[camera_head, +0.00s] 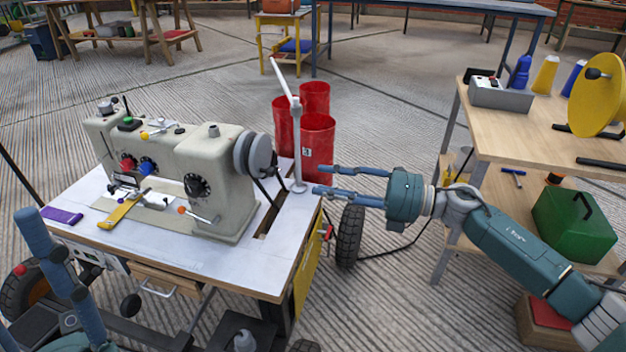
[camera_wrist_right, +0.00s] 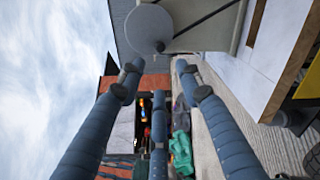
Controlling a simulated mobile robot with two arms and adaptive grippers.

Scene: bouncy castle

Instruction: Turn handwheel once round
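The grey handwheel (camera_head: 254,155) sits on the right end of a beige sewing machine (camera_head: 215,175), with a dark belt running down from it into a table slot. In the right wrist view the handwheel (camera_wrist_right: 149,29) is a pale disc beyond the fingertips. My right gripper (camera_head: 320,180) is open and empty, its blue fingers pointing left at the handwheel across a gap. In the wrist view its fingers (camera_wrist_right: 159,72) are spread, with nothing between them. My left gripper (camera_head: 60,270) shows only in part at the lower left, so its opening is unclear.
A white thread stand (camera_head: 297,140) rises from the machine table (camera_head: 225,262) between handwheel and right gripper. Red bins (camera_head: 318,145) stand behind it. A wooden bench (camera_head: 530,135) with a yellow disc is at the right. A purple item (camera_head: 61,215) lies at the table's left.

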